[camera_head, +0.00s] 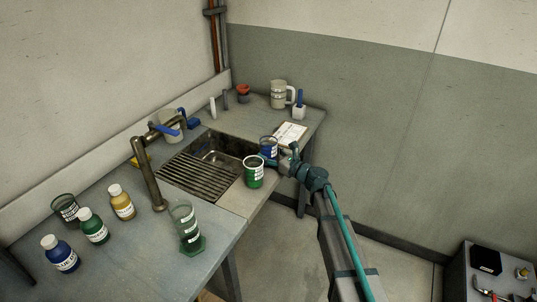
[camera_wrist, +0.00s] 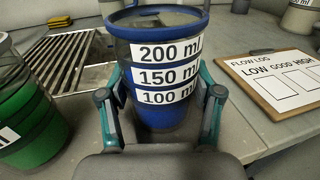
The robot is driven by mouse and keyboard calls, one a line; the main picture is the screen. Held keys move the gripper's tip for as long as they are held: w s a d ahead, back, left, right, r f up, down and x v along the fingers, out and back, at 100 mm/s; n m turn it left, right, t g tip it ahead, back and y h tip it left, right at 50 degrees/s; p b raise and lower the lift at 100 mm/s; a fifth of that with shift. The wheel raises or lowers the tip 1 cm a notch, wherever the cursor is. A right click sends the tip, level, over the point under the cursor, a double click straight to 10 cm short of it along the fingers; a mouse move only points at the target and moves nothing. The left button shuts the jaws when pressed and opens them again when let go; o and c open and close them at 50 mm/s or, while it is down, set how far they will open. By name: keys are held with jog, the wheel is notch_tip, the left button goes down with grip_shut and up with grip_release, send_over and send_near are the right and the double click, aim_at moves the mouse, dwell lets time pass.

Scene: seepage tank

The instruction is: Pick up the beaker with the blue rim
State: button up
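The beaker with the blue rim (camera_head: 268,146) stands at the front edge of the counter, right of the sink. In the wrist view the beaker (camera_wrist: 165,50) is large and upright, with blue in its lower part and labels reading 200, 150 and 100 ml. My gripper (camera_head: 284,158) is at the beaker's near side. In the wrist view my gripper's fingers (camera_wrist: 160,105) lie on either side of the beaker, very close to its walls. Whether they press on it cannot be told. The beaker's base is partly hidden by my gripper.
A green-filled beaker (camera_head: 253,173) stands close to the left, also in the wrist view (camera_wrist: 22,115). A flow log clipboard (camera_head: 291,134) lies close to the right. The sink (camera_head: 215,152) with its drain grid is behind left. A mug (camera_head: 279,95) stands farther back.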

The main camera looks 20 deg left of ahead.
jog(key=c, duration=0.5)
jog(key=shift+r, duration=0.25)
